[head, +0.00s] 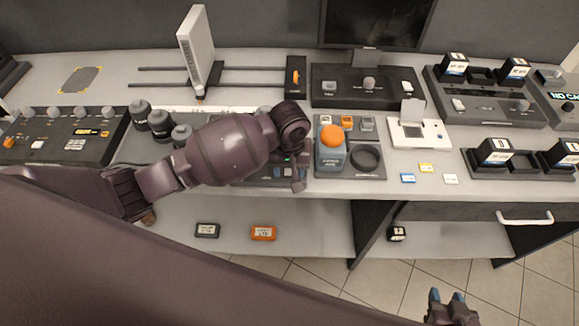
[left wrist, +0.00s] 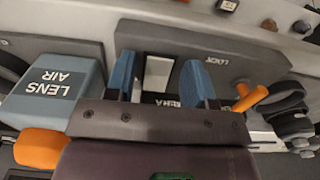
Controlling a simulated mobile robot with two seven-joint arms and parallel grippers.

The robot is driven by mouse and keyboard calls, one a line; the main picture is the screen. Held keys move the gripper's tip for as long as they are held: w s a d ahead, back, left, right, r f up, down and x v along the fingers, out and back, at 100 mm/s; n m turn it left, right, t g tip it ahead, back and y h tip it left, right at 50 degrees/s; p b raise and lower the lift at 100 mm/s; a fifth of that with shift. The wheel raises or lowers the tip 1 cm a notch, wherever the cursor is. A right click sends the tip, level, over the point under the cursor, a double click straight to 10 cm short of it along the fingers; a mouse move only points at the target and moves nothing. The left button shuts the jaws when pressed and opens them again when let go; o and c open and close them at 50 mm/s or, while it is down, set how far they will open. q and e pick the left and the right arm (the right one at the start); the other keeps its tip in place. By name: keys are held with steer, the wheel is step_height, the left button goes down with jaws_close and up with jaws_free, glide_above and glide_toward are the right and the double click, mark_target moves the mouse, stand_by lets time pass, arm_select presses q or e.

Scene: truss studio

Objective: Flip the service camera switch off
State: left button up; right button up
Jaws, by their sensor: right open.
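The service camera panel (left wrist: 225,70) is a dark grey box on the bench, with part of a label ending in "ERA" and a "LOCK" label in the left wrist view. A white rocker switch (left wrist: 158,72) sits on it. My left gripper (left wrist: 160,78) is open, its two blue-tipped fingers apart on either side of the switch. I cannot tell whether they touch it. In the head view my left gripper (head: 299,178) points down over the panel, and my arm hides most of it. My right gripper (head: 446,297) is open and empty at the lower right, in front of the bench.
A blue "LENS AIR" box with an orange ball (head: 331,160) stands right beside my left gripper. An orange lever (left wrist: 252,97) and dark knobs stand on the other side. A dark control panel (head: 370,88) lies behind. The lower shelf (head: 320,230) is mostly clear.

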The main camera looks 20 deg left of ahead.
arm_select(q)
steer(key=c, duration=0.8)
steer(key=shift+w+r+g+h, duration=0.1)
steer(key=shift+w+g+h, duration=0.1)
steer(key=shift+g, duration=0.5)
steer(key=shift+w+r+g+h, duration=0.1)
steer(key=shift+g+h, duration=0.1)
steer(key=shift+g, duration=0.5)
steer(key=shift+a, duration=0.1)
steer(key=o, duration=0.9)
steer(key=shift+o, duration=0.2)
steer(key=v, duration=1)
steer(key=shift+r, duration=0.4)
steer(key=shift+w, duration=0.15)
